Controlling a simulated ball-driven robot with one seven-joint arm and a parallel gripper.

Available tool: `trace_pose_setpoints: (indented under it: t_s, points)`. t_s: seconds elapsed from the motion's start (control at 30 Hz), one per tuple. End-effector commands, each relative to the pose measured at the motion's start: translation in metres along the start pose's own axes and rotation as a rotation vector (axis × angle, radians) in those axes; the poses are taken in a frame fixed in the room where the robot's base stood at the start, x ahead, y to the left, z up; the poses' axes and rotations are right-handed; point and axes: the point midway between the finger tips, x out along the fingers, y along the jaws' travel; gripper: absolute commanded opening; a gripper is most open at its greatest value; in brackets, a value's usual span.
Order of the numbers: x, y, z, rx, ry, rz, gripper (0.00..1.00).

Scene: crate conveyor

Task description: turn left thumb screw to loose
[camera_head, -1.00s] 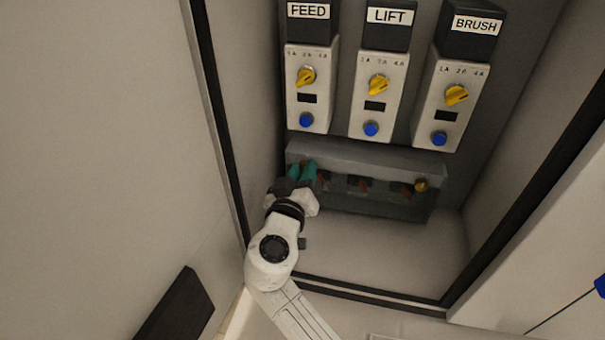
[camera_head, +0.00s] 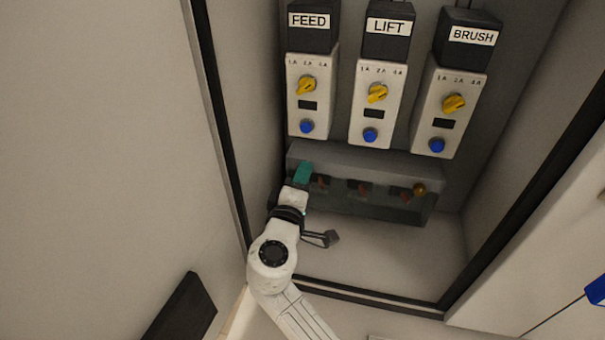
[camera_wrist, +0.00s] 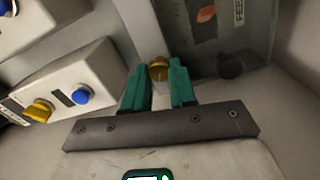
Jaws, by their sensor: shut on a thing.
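The left thumb screw (camera_wrist: 159,68) is a brass knob between my green fingertips in the wrist view. In the head view it is hidden behind my gripper (camera_head: 303,172), at the left end of the grey cover (camera_head: 375,157). My gripper is shut on the knob in the wrist view (camera_wrist: 160,75), one finger on each side. The right thumb screw (camera_head: 420,189) is a similar brass knob at the cover's right end. The cover's front looks see-through, with reddish parts behind it.
Three control units marked FEED (camera_head: 307,84), LIFT (camera_head: 377,93) and BRUSH (camera_head: 452,104) stand above the cover, each with a yellow knob and blue button. The cabinet's left wall (camera_head: 245,90) is close beside my gripper. The cabinet floor (camera_head: 390,255) is clear.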

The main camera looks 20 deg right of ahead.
Motion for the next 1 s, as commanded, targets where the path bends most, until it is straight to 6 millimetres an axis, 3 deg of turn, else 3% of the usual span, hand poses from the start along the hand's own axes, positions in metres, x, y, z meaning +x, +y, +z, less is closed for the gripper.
trace_pose_setpoints:
  t_s: [1.0]
  points:
    - [-0.0009,0.0000,-0.0005,-0.968,0.005,-0.002,0.00]
